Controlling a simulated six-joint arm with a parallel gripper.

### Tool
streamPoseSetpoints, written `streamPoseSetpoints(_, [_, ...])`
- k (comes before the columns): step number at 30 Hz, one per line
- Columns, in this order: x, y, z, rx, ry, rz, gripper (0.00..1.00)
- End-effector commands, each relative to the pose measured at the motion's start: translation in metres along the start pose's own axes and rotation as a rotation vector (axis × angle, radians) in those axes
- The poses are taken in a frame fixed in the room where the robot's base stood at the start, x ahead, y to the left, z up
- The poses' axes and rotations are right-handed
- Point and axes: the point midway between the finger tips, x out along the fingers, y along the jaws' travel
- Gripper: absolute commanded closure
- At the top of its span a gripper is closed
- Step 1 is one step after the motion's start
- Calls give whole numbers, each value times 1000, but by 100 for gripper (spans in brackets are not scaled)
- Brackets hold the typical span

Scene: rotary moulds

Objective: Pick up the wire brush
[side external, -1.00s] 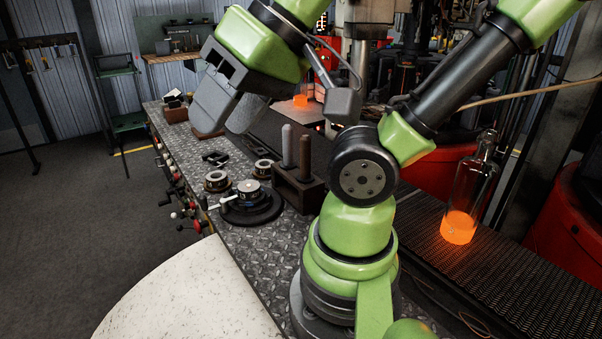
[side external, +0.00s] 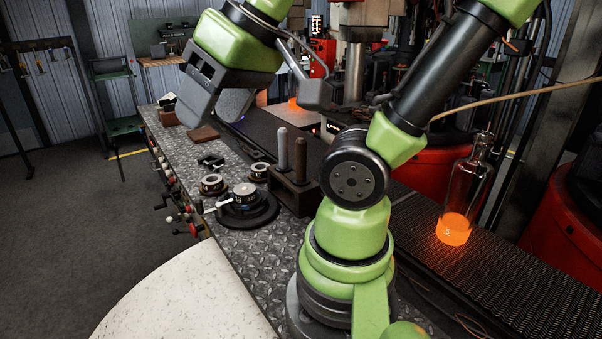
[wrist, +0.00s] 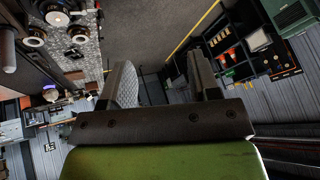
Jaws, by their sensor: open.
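My gripper (side external: 218,98) is open and empty, with its broad grey fingers above the far part of the metal-plated bench (side external: 262,242). In the wrist view the two fingers of my gripper (wrist: 166,86) stand apart with the floor behind the gap. I cannot tell for certain which thing is the wire brush. A flat brown block (side external: 203,133) lies on the bench just below the fingers, apart from them; it also shows left of the fingers in the wrist view (wrist: 75,75). A small brown box with pale and dark pieces (side external: 170,116) stands farther back.
A dark holder (side external: 295,195) with two upright rods stands on the bench beside my arm. Ring moulds (side external: 212,185) and a round black fixture (side external: 248,213) lie nearby. A glass bottle with a glowing orange base (side external: 454,225) stands on the conveyor. A hose crosses near my gripper.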

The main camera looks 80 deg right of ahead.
Motion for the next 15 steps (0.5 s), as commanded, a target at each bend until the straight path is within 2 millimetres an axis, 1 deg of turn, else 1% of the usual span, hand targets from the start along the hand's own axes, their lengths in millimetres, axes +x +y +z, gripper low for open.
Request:
streamPoseSetpoints(1, [5,16,-14,-12,-30,59,44])
streamPoseSetpoints(2, [8,26,-22,-32,-51,93,44])
streamPoseSetpoints(3, [12,43,-32,-59,-84,135,44])
streamPoseSetpoints(5, [17,72,-45,-101,-144,187,44])
streamPoseSetpoints(6, [20,93,-50,-125,-187,213,44])
streamPoseSetpoints(7, [22,110,-54,-143,-222,229,44])
streamPoseSetpoints(8, [23,127,-55,-160,-256,239,44])
streamPoseSetpoints(9, [25,151,-56,-182,-303,248,44])
streamPoseSetpoints(11, [26,184,-52,-210,-368,248,44])
streamPoseSetpoints(12, [27,205,-47,-225,-407,241,44])
streamPoseSetpoints(15, [26,248,-30,-256,-482,212,44])
